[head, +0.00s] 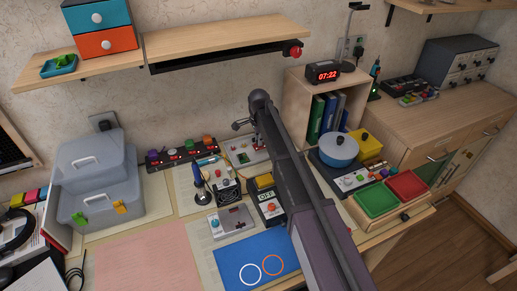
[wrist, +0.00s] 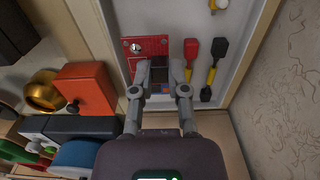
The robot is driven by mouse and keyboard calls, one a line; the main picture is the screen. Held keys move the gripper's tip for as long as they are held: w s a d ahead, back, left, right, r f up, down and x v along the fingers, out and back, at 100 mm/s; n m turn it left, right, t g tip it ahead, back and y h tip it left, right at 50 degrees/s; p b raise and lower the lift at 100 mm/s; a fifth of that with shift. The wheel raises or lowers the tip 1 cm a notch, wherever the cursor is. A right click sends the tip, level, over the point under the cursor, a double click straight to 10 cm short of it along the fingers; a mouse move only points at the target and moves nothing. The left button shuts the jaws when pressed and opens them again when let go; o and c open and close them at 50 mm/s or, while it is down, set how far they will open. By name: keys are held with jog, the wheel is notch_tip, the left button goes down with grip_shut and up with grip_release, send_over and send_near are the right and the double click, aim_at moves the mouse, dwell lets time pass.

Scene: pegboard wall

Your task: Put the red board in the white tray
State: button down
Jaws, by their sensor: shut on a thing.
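In the wrist view the red board (wrist: 131,46) has a silver round part near its top. It lies between and just beyond my fingertips, which partly cover its lower part. My gripper (wrist: 158,74) is shut on the red board, with a dark patch showing between the fingers. The white tray (wrist: 246,50) lies under and to the right of the board, which shows over the tray's left part. I cannot tell if the board touches the tray floor. In the head view my gripper (head: 242,125) is above the bench's back, and my arm hides much there.
The wall (wrist: 285,80) is close on the right. A clock (head: 322,73) tops the wooden shelf right of my arm.

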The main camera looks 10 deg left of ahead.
aim_at(259, 152)
jog(key=shift+f+b, duration=1.85)
jog(key=shift+b, duration=0.05)
jog(key=shift+f, duration=0.2)
jog(key=c, duration=0.9)
grip_release()
jog(key=shift+r, duration=0.2)
notch_tip(259, 152, up, 12)
jog(key=p, duration=1.2)
